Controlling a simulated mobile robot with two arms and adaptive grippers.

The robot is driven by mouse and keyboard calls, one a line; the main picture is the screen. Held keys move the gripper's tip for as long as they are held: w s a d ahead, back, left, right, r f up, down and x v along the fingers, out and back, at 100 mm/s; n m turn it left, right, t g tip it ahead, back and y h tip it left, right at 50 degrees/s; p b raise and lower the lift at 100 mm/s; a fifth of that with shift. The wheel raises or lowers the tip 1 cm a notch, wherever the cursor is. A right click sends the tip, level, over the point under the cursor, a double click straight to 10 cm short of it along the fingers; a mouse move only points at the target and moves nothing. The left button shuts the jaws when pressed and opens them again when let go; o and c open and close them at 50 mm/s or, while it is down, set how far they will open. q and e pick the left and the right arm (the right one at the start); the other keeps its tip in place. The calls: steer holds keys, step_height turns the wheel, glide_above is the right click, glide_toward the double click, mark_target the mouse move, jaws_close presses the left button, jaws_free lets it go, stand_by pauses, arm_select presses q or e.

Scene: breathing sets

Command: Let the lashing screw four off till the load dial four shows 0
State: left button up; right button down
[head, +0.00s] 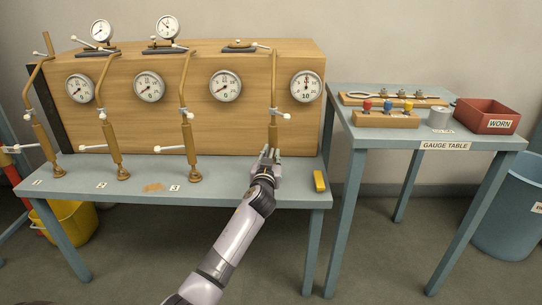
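Lashing screw four (273,132) is the rightmost of the brass-coloured upright screws on the front of the wooden crate. It has a white cross handle near its middle. Load dial four (306,86) is the rightmost round white dial on the crate front. Its needle seems to point about upward, well away from a low reading, but the figures are too small to read exactly. My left gripper (269,154) is at the lower part of screw four and hides its foot. Whether its fingers touch or close on the screw is unclear. My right gripper is not in view.
Three similar lashing screws (189,145) stand to the left, with their own dials (225,85). A yellow block (319,181) lies on the blue bench (240,190) right of my gripper. The gauge table (400,133) on the right holds tools and a red WORN bin (487,117).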

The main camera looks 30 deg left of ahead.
arm_select(q)
jaws_close()
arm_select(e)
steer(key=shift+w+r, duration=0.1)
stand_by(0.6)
